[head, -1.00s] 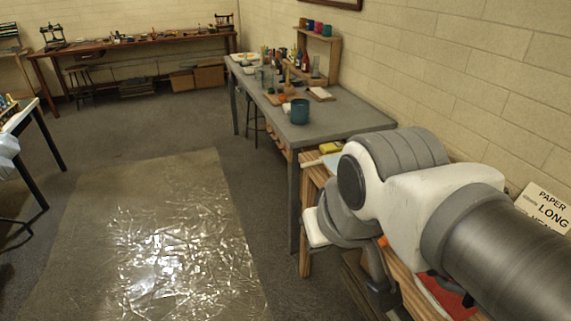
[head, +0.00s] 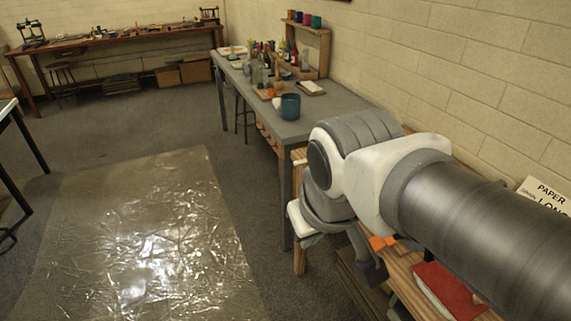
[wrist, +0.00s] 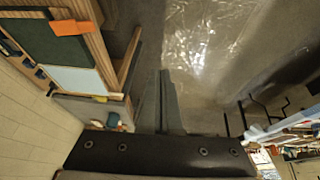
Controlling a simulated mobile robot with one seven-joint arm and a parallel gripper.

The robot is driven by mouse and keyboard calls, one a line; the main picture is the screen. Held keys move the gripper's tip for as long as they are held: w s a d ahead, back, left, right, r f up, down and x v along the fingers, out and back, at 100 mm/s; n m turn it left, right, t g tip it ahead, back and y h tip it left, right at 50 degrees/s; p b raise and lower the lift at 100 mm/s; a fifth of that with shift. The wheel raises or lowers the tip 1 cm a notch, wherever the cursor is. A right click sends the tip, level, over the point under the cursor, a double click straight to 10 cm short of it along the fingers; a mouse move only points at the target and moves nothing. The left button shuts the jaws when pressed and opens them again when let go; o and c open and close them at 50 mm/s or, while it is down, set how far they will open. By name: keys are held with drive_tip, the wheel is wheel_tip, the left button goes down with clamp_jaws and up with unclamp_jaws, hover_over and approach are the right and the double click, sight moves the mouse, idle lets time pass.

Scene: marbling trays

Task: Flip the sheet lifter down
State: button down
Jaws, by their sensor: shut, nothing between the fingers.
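I cannot pick out the sheet lifter for certain. An orange piece (wrist: 69,28) lies at the edge of a dark green panel (wrist: 45,48) on a wooden bench, at upper left in the wrist view. The orange piece also shows in the head view (head: 381,243), beside my forearm. My gripper (wrist: 164,76) is shut and empty. In the wrist view its fingers are over the floor, right of the bench and apart from it. In the head view my arm hides much of the bench.
A grey table (head: 337,101) with a teal pot (head: 290,106) and bottles stands behind my arm. A red item (head: 449,290) lies on the wooden bench near the wall. A clear plastic sheet (head: 150,230) covers open floor at left. A paper sign (head: 545,193) is at right.

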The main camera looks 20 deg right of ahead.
drive_tip(key=w+d+f+n+g+h+b, duration=0.2)
drive_tip(key=d+f+n+g+h+b, duration=0.25)
drive_tip(key=f, duration=0.55)
drive_tip(key=w+d+f+n+g+h+b, duration=0.2)
drive_tip(key=d+f+n+g+h+b, duration=0.15)
drive_tip(key=d+f+b, duration=0.45)
drive_tip(key=w+f+n+t+h+b, duration=0.4)
drive_tip(key=w+f+n+h, duration=0.4)
drive_tip(key=f, duration=0.6)
drive_tip(key=shift+w+n+t+h+b, duration=0.3)
drive_tip(key=shift+w+n+b, duration=0.6)
drive_tip(key=shift+n, duration=0.3)
drive_tip(key=d+b, duration=0.2)
drive_tip(key=d, duration=0.8)
drive_tip(key=shift+w+f, duration=0.35)
drive_tip(key=shift+w, duration=0.05)
